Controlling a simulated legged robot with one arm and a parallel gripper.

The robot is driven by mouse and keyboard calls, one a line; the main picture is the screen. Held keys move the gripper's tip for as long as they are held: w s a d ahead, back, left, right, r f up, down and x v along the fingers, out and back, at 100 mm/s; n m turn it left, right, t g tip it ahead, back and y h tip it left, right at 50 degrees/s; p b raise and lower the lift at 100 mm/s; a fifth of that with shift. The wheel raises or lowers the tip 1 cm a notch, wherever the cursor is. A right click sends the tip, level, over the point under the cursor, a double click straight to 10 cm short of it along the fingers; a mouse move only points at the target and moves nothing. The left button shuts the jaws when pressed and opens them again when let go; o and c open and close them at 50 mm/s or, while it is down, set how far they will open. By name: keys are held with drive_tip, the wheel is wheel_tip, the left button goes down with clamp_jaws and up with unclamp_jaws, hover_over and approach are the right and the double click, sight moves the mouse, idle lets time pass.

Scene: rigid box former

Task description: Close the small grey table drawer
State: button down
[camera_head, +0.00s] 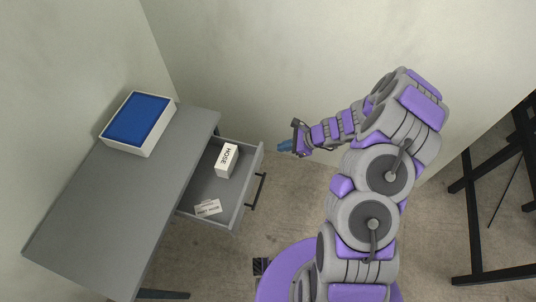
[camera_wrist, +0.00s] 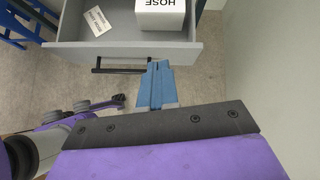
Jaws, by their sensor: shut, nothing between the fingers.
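The small grey table drawer (camera_head: 238,206) stands pulled out from under the grey table (camera_head: 75,225) in the head view. Its dark bar handle (camera_head: 257,190) is on the front panel. A white box marked HOSE (camera_head: 227,160) and a white card (camera_head: 208,208) lie inside. My gripper (camera_head: 285,146) is shut and empty, to the right of the drawer's far front corner, apart from it in the head view. In the wrist view, the blue fingers (camera_wrist: 157,78) point toward the drawer front (camera_wrist: 120,54), near the right end of the handle (camera_wrist: 97,66). I cannot tell whether they touch.
A white box with a blue top (camera_head: 138,122) sits on the table near the wall. Walls close off the back and left. A dark metal frame (camera_head: 500,195) stands at the right. Bare floor (camera_head: 215,262) shows in front of the drawer.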

drive_tip(key=d+f+m, duration=0.2)
drive_tip(key=d+f, duration=0.2)
drive_tip(key=f, duration=0.2)
drive_tip(key=b, duration=0.4)
approach(258, 158)
drive_tip(key=shift+h, duration=0.4)
drive_tip(key=shift+x, duration=3.15)
drive_tip(key=shift+w, duration=0.15)
